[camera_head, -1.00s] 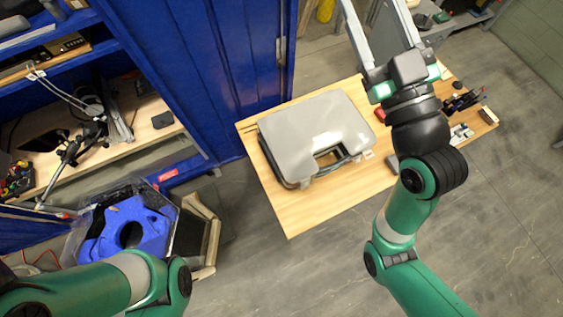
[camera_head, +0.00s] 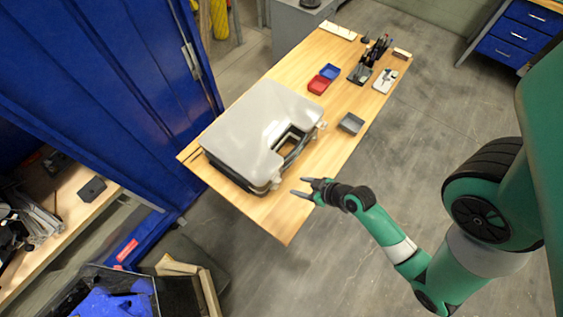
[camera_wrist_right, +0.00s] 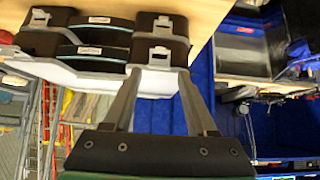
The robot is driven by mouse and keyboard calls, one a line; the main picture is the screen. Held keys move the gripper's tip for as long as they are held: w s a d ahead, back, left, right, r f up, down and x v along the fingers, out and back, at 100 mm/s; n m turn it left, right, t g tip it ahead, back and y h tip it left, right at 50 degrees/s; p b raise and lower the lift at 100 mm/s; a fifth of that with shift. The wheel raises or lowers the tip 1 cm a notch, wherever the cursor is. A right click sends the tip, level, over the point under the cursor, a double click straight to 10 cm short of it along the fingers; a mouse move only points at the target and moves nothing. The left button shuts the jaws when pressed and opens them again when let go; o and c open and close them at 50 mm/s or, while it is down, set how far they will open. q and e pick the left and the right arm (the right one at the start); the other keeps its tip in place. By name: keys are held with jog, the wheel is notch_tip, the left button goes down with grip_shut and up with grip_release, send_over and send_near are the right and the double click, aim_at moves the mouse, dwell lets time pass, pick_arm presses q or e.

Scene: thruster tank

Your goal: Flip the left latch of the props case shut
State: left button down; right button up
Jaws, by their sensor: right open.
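The props case (camera_head: 250,125) lies on the wooden table with its grey lid down and its handle side facing the right arm. A latch (camera_head: 275,182) shows at its near left front corner, and another (camera_head: 320,126) at the right end of that side. My right gripper (camera_head: 298,187) is open and empty, just right of the near left latch. In the right wrist view, the open fingertips (camera_wrist_right: 158,72) are close to one grey latch (camera_wrist_right: 160,24) of the case; contact and the latch's exact position cannot be told. My left gripper is out of view.
A blue cabinet (camera_head: 100,70) stands left. Open floor lies right of the table.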

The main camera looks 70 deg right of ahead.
aim_at(279, 181)
jog(key=b+x, duration=0.2)
jog(key=x, duration=0.8)
jog(key=shift+w+f, duration=0.2)
jog(key=shift+w, duration=0.15)
jog(key=shift+d, duration=0.1)
grip_shut()
